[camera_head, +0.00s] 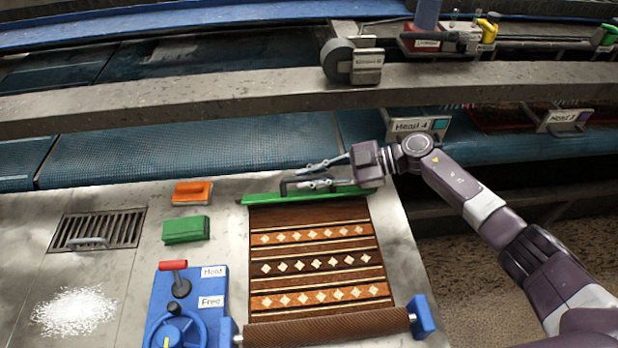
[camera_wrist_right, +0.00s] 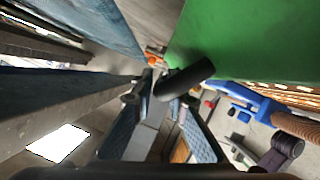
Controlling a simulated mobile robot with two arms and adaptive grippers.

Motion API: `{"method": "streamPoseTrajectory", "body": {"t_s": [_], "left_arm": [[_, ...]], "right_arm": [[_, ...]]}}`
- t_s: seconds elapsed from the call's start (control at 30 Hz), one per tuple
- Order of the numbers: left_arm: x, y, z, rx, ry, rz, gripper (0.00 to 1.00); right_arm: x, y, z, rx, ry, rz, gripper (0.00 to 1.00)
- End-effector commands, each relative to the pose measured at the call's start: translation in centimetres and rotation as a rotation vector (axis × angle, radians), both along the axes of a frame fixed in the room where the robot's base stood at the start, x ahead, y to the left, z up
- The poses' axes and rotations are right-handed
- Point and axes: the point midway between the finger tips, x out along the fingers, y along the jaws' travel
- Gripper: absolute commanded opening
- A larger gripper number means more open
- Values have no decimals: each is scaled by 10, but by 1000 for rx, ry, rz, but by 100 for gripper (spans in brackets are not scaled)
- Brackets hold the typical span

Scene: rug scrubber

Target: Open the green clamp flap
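The green clamp flap (camera_head: 262,198) is a long green bar lying along the far edge of the patterned rug (camera_head: 316,238). A dark bent handle (camera_head: 284,187) rises from it. My right gripper (camera_head: 304,177) reaches in from the right just above the flap, with its two fingers apart at the handle. In the right wrist view the flap's green face (camera_wrist_right: 250,40) fills the upper right. The black handle (camera_wrist_right: 188,78) there lies close to the fingertips (camera_wrist_right: 157,96); I cannot tell whether they touch it. My left gripper is not in view.
A brown roller (camera_head: 325,327) with blue ends lies across the near end of the rug. A blue control box (camera_head: 215,285) with a red-topped lever stands left of it. Green (camera_head: 186,229) and orange (camera_head: 192,192) brushes lie to the left. A metal rail (camera_head: 200,98) crosses behind.

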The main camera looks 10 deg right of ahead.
Motion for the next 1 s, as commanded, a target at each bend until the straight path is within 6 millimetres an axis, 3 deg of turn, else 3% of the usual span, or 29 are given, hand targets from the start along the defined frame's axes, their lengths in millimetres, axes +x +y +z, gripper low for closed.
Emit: {"method": "streamPoseTrajectory", "body": {"t_s": [0.37,0.8,1.0], "left_arm": [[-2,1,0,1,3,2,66],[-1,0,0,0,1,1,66],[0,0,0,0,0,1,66]], "right_arm": [[-1,-4,1,-1,-1,1,19],[-10,-82,30,-3,-1,-1,19],[-14,-106,39,-1,0,0,19]]}}
